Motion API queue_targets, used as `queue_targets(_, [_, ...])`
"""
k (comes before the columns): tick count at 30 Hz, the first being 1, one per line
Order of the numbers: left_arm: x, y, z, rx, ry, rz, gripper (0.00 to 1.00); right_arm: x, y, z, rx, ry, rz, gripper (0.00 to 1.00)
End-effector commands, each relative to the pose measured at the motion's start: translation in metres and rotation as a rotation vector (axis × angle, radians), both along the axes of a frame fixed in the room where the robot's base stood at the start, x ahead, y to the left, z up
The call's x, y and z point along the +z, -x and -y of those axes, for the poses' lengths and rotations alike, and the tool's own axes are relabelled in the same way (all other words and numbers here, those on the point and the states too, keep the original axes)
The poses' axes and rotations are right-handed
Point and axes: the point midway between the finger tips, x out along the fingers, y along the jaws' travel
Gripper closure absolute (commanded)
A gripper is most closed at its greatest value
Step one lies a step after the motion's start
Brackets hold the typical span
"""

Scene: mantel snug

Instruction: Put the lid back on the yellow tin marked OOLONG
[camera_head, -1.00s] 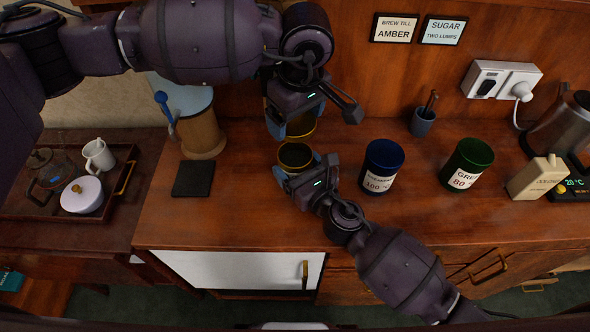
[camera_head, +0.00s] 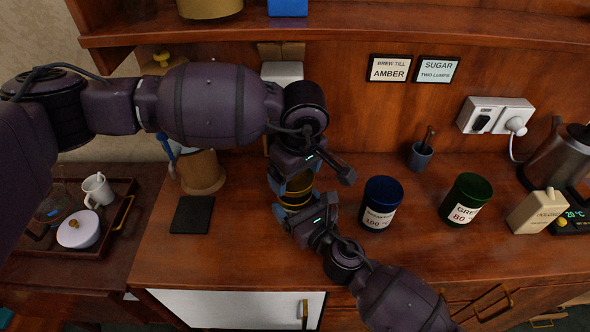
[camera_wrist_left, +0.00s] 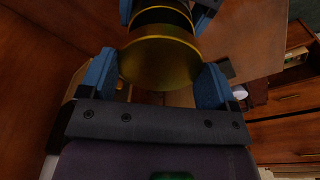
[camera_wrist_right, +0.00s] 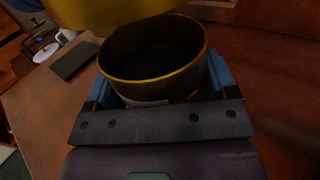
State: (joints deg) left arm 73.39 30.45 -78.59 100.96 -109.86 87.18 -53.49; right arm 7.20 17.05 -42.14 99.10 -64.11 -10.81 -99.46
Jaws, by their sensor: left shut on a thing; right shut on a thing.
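The yellow tin (camera_wrist_right: 150,75) stands upright with its mouth open and dark inside. My right gripper (camera_head: 290,213) is shut on it, one finger on each side. Only the edge of its pale label shows, so its wording is unreadable. My left gripper (camera_head: 288,180) is shut on the round gold lid (camera_wrist_left: 160,62). The lid also shows in the right wrist view (camera_wrist_right: 110,12), above the tin's mouth, off toward its upper left, with a gap visible. In the head view the grippers hide much of the tin and lid.
A blue canister (camera_head: 381,204) and a green canister (camera_head: 466,200) stand right of the tin. A cream box (camera_head: 537,211) and kettle (camera_head: 560,160) are farther right. The counter front is clear.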

Motion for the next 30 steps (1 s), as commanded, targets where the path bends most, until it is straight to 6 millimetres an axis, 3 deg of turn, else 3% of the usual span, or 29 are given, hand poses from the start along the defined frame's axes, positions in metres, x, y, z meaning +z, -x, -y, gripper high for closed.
queue_targets(18, [-0.017, 0.000, 0.000, 0.000, 0.000, 0.000, 0.39, 0.000, 0.000, 0.000, 0.000, 0.000, 0.000, 0.63])
queue_targets(30, [-0.018, 0.000, 0.000, 0.000, 0.001, 0.001, 0.39, 0.000, 0.000, 0.000, 0.000, 0.000, 0.000, 0.63])
